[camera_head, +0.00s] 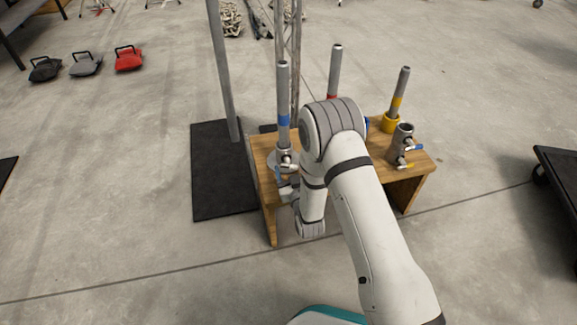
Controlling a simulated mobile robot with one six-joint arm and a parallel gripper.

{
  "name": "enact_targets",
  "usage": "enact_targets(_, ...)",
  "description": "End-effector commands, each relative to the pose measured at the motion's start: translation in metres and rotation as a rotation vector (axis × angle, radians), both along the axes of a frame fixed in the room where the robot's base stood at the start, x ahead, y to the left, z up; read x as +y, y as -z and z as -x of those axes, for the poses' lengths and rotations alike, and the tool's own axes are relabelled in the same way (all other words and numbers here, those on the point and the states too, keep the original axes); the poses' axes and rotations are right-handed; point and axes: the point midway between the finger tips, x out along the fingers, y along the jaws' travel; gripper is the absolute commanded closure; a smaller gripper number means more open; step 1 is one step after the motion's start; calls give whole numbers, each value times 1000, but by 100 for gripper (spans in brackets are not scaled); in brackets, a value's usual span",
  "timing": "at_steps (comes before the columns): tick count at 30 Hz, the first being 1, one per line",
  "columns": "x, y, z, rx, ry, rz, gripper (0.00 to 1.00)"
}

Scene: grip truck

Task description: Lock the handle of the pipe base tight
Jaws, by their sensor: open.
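A grey pipe with a blue band (284,100) stands upright in a round metal pipe base (275,161) at the left end of a small wooden table (261,160). A small clamp with a handle (288,162) shows low on this pipe; its exact angle is too small to tell. My gripper (281,182) is open, just below and in front of this base, at the table's front left edge. Whether a fingertip touches the handle cannot be told. My arm hides the middle of the table.
A red-banded pipe (335,70) and a yellow-banded pipe (398,95) stand further right. A short metal tube with blue and yellow handles (402,142) is at the table's right. A grey post (222,70) rises from a black plate (215,185) left of the table.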

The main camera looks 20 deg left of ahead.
Motion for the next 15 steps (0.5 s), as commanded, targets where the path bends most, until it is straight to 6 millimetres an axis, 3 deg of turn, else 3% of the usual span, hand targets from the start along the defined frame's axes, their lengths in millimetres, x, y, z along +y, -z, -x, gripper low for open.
enact_targets(6, 12, 0, -20, 0, 0, -1, 34)
enact_targets(15, 14, -1, -23, 2, -1, 0, 34)
